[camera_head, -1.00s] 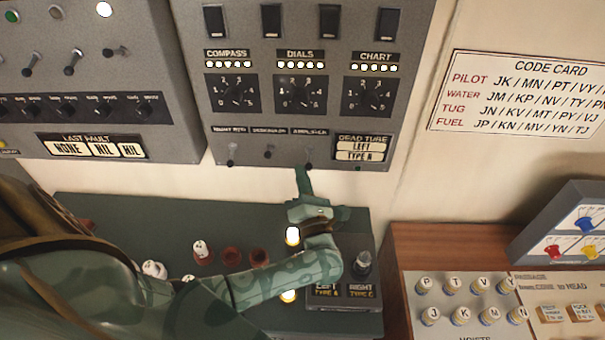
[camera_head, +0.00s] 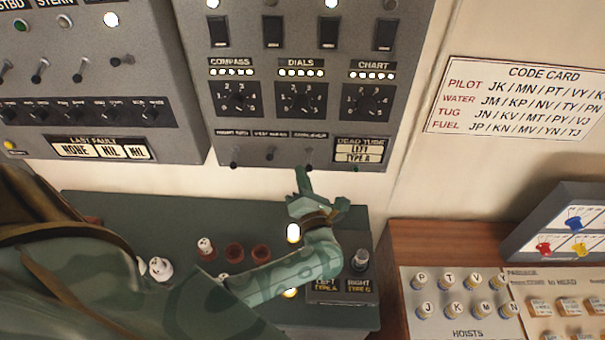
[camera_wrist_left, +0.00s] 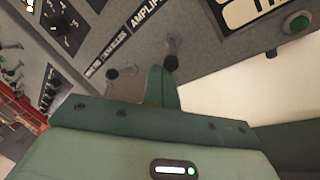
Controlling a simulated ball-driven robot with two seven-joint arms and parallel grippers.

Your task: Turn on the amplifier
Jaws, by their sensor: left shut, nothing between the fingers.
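The grey panel (camera_head: 200,158) on the wall carries a row of small toggle levers along its lower edge. The amplifier lever (camera_head: 309,156) is the right one, under its label (camera_head: 310,134), and appears to point down. My left gripper (camera_head: 302,178) is shut and empty, its fingertips just below that lever. In the left wrist view the gripper (camera_wrist_left: 164,84) is close under the lever's dark knob (camera_wrist_left: 171,62); I cannot tell whether they touch. The AMPLIFIER label (camera_wrist_left: 149,14) is partly cut off. My right gripper is not in view.
The middle lever (camera_head: 270,153) is close to the left. Below are a dark green bench with tubes (camera_head: 205,247) and lit lamps, partly hidden by my arm. A wooden desk (camera_head: 420,240) with a hoists board (camera_head: 465,300) is at right. A code card (camera_head: 515,98) is on the wall.

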